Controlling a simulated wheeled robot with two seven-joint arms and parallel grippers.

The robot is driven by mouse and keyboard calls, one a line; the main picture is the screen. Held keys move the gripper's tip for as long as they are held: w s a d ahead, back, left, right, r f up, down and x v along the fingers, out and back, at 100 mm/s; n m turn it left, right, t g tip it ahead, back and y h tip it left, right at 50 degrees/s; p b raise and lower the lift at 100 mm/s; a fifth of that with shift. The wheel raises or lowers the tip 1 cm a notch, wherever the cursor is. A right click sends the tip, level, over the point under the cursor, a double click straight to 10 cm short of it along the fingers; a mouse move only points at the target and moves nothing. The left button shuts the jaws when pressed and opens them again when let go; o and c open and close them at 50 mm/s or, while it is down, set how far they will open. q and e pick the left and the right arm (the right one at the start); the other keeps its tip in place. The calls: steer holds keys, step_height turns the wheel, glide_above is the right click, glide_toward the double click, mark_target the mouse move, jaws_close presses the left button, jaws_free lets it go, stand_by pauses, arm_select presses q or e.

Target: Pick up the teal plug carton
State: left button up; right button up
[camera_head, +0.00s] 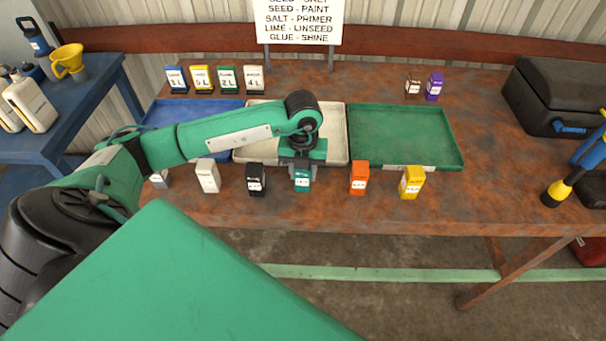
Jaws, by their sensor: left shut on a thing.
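The teal plug carton (302,184) stands in the front row of small cartons on the rusty brown table. My left gripper (301,172) comes down over it from above and is shut on its upper part. The carton looks upright; I cannot tell whether its base touches the table. The top of the carton is hidden by the gripper. My right gripper is not in view.
A black carton (256,179) and an orange carton (359,177) stand on either side, with white (208,175) and yellow (411,182) ones farther out. Behind are blue (180,113), cream (338,128) and green (405,135) trays. A black case (560,90) stands right.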

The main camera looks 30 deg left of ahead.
arm_select(q)
steer(key=shift+r, duration=0.1)
step_height(320, 180, up, 20)
steer(key=b, duration=0.1)
steer(key=shift+b, duration=0.4)
